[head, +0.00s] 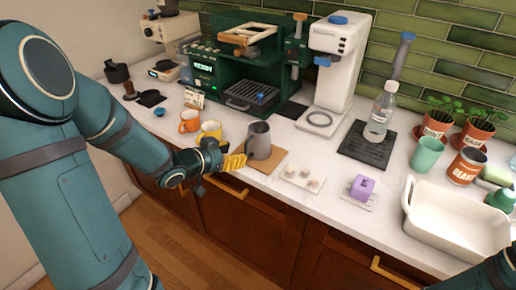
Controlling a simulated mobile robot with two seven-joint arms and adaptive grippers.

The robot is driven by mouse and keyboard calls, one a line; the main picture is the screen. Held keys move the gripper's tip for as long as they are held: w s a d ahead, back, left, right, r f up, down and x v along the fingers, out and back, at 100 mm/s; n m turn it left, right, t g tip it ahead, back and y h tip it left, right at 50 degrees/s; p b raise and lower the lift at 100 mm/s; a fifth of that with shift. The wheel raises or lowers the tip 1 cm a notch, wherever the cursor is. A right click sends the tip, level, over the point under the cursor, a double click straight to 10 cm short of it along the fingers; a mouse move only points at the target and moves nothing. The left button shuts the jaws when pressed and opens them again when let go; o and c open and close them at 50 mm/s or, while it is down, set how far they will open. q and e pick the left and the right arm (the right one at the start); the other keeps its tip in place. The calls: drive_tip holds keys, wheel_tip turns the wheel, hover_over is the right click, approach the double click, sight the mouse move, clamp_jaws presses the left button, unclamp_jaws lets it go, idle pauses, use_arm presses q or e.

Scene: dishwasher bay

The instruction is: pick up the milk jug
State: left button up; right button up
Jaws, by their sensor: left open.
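The milk jug (258,141) is a dark grey pitcher standing upright on a brown board (271,162) near the counter's front edge. My left gripper (238,161) has yellow fingers and is at the jug's left side, low down by the counter edge. It is open and holds nothing that I can see. Whether a finger touches the jug I cannot tell. My right arm shows only as a piece in the bottom right corner; its gripper is out of view.
An orange cup (189,121) and a yellow cup (209,131) stand left of the jug, close to my left wrist. The green espresso machine (235,70) is behind. A small white tray (302,178) lies to the right, then a purple block (362,187) and a white basin (455,222).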

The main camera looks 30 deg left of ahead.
sight(246, 155)
use_arm(q)
drive_tip(key=x, duration=0.1)
drive_tip(key=b+x, duration=0.1)
drive_tip(key=x, duration=0.2)
drive_tip(key=shift+d+f+b, duration=0.3)
drive_tip(key=shift+d+f, duration=0.15)
drive_tip(key=shift+w+d+f, duration=0.1)
drive_tip(key=shift+w, duration=0.35)
clamp_jaws()
